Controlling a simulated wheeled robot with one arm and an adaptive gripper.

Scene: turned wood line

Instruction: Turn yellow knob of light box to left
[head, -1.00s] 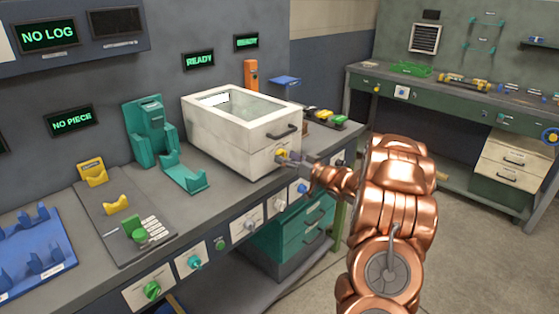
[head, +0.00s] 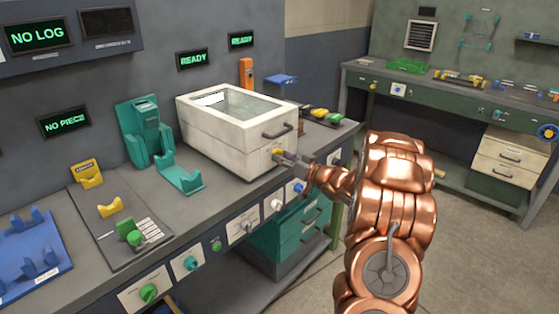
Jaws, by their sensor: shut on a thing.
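The light box (head: 225,141) is a white box with a glass-topped lid and a dark handle, standing on the grey bench. Its yellow knob (head: 277,153) is on the front face near the right corner, below the handle. My gripper (head: 284,156) is at the knob, with its fingers shut on it. The fingers cover most of the knob, so its turn angle cannot be read. My copper arm reaches in from the right.
Below the box, the bench's front edge carries several knobs, including a white one (head: 276,205) and a blue one (head: 299,188). A teal stand (head: 145,131) is left of the box. Small coloured parts (head: 318,113) lie behind it on the right. Open floor lies right of my arm.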

